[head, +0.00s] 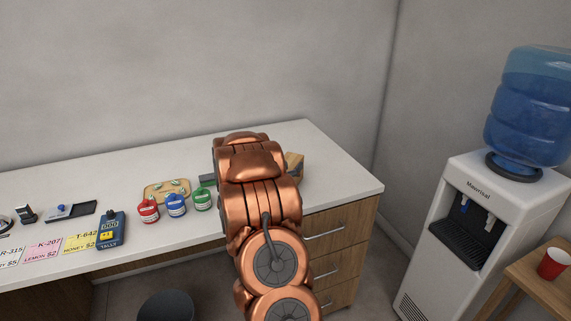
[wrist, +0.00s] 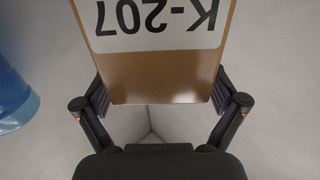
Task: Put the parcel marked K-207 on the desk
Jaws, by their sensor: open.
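The parcel marked K-207 (wrist: 160,70) is a brown box with a white label, upside down in the wrist view. It lies between the two fingers of my gripper (wrist: 160,92), which is open around it. In the head view my copper arm hides most of the gripper. A tan piece (head: 295,161) shows just right of the arm over the desk's right part, and looks like the parcel's edge. The white desk (head: 345,183) has wooden drawers below its right end. Whether the parcel rests fully on the desk is hidden.
Red (head: 148,210), blue (head: 176,205) and green (head: 202,199) jars stand left of my arm, before a wooden tray (head: 160,190). Label cards (head: 42,250) and a dark blue device (head: 111,229) lie farther left. A water cooler (head: 480,215) stands right; the desk's right corner is clear.

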